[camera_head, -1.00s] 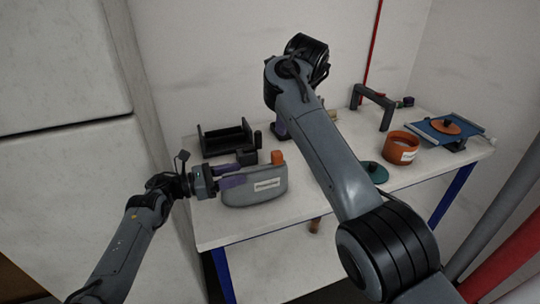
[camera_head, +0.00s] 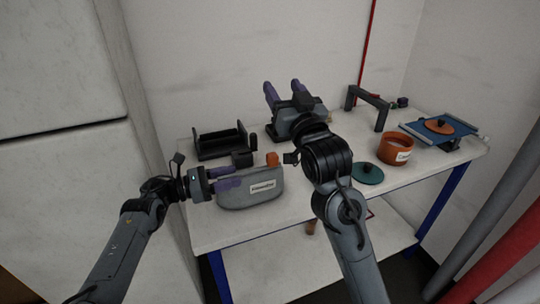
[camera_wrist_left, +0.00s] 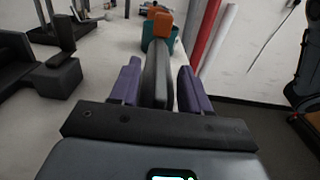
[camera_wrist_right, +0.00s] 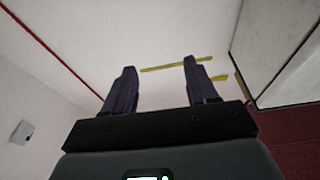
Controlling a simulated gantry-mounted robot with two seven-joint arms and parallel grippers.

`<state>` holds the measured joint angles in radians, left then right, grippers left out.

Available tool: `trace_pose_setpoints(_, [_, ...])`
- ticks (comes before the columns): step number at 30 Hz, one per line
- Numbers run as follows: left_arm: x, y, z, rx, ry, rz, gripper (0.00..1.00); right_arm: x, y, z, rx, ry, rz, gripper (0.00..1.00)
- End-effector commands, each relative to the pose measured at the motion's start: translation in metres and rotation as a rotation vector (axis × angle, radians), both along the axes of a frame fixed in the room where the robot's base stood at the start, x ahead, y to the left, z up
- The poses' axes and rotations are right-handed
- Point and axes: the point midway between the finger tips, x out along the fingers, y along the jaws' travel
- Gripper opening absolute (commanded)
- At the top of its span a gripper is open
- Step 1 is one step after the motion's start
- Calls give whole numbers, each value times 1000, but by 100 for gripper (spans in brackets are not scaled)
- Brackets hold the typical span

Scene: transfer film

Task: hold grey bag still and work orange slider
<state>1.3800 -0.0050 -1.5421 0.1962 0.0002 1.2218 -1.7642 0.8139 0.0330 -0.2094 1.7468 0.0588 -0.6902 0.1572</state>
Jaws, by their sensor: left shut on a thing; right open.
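The grey bag (camera_head: 240,201), with a white label, stands on the table at the left front. The orange slider (camera_head: 272,159) is at the bag's top right end. My left gripper (camera_head: 229,180) is shut on the bag's left end. In the left wrist view the bag (camera_wrist_left: 157,78) runs away between the purple fingers, with the orange slider (camera_wrist_left: 163,25) at its far end. My right gripper (camera_head: 282,91) is open and empty, behind and above the bag, apart from the slider.
A black cradle (camera_head: 222,143) stands behind the bag. To the right are a teal lid (camera_head: 367,173), an orange bowl (camera_head: 394,150), a grey arch (camera_head: 380,104) and a blue stand (camera_head: 432,137). The table front right of the bag is bare.

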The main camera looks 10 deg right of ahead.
Motion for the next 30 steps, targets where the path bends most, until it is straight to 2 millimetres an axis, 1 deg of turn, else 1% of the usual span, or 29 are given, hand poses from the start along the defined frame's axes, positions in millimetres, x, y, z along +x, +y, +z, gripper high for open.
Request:
trace_pose_setpoints(1, [0,0,0,0,1,0,3,-8,1,-24,-17,11,11,57])
trace_pose_setpoints(5, [0,0,0,0,1,0,3,-23,2,-81,-48,67,28,57])
trace_pose_setpoints(6, [0,0,0,0,1,0,3,-26,2,-98,-53,89,29,57])
trace_pose_setpoints(8, [0,0,0,0,1,-1,3,-28,0,-125,-56,127,27,57])
trace_pose_setpoints(9, [0,0,0,0,1,-1,3,-29,-2,-142,-59,153,26,57])
trace_pose_setpoints(12, [0,0,0,0,1,-1,3,-31,-4,-180,-65,211,23,57])
trace_pose_setpoints(15, [0,0,-1,0,2,-1,3,-33,-6,-204,-67,250,23,57])
trace_pose_setpoints(18, [0,0,-1,1,2,-1,3,-32,-6,-218,-67,272,22,57])
trace_pose_setpoints(20, [0,0,-1,1,2,-1,3,-30,-5,-222,-66,278,23,57])
trace_pose_setpoints(23, [0,0,-1,1,2,-1,3,-21,-4,-224,-66,282,22,57])
trace_pose_setpoints(26, [0,0,-1,1,2,-1,3,-7,-2,-223,-65,281,22,57])
trace_pose_setpoints(30, [0,0,-1,1,2,-1,3,17,2,-223,-65,282,22,57])
